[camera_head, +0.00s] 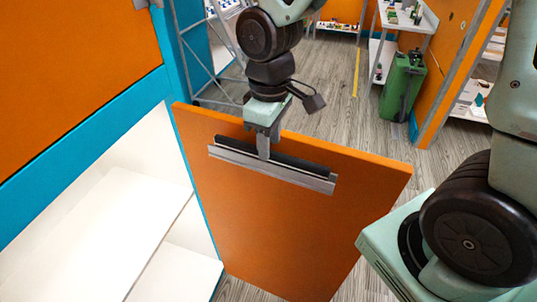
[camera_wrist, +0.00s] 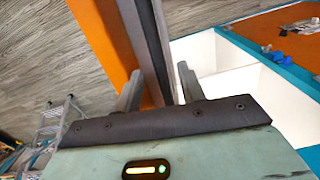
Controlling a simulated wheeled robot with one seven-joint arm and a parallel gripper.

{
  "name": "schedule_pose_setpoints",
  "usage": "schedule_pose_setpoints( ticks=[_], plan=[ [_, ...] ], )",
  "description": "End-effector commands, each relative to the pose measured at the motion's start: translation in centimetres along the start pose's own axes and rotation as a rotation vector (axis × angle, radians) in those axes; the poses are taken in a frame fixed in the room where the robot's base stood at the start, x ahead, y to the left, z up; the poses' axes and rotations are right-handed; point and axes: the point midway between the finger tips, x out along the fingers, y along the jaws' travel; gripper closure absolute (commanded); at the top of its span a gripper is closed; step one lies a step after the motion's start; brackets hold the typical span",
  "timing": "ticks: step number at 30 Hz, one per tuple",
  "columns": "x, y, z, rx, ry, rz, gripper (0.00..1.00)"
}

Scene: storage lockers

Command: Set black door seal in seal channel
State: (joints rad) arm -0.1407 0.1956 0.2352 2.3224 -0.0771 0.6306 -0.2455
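The black door seal (camera_head: 289,163) is a long dark strip along the grey metal seal channel (camera_head: 300,178) near the top of an orange door (camera_head: 290,230). In the head view it shows just above and behind the channel's front wall; how deep it sits I cannot tell. My gripper (camera_head: 263,147) points down at the middle of the strip, one finger in front of it. In the wrist view my fingers (camera_wrist: 160,82) stand apart on either side of the black strip (camera_wrist: 147,40), with visible gaps beside it. The contact at the strip's lower end is hidden.
A white-shelved locker (camera_head: 110,235) with a blue frame (camera_head: 90,145) stands open at left. A metal ladder (camera_head: 210,55), a green bin (camera_head: 402,88) and white shelves (camera_head: 408,17) stand behind. Wooden floor (camera_head: 325,75) beyond the door is clear.

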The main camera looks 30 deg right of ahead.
Motion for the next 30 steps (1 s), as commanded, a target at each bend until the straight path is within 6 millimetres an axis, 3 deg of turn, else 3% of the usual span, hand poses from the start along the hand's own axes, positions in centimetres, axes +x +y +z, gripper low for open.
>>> schedule_pose_setpoints(
  ticks=[18, 24, 30],
  plan=[
    [-13.4, 0.0, 0.0, 0.0, 0.005, 0.002, 0.6],
    [-15.6, 0.0, 0.0, -0.001, 0.002, 0.001, 0.6],
    [-16.1, 0.0, 0.1, -0.001, 0.0, 0.0, 0.6]
  ],
)
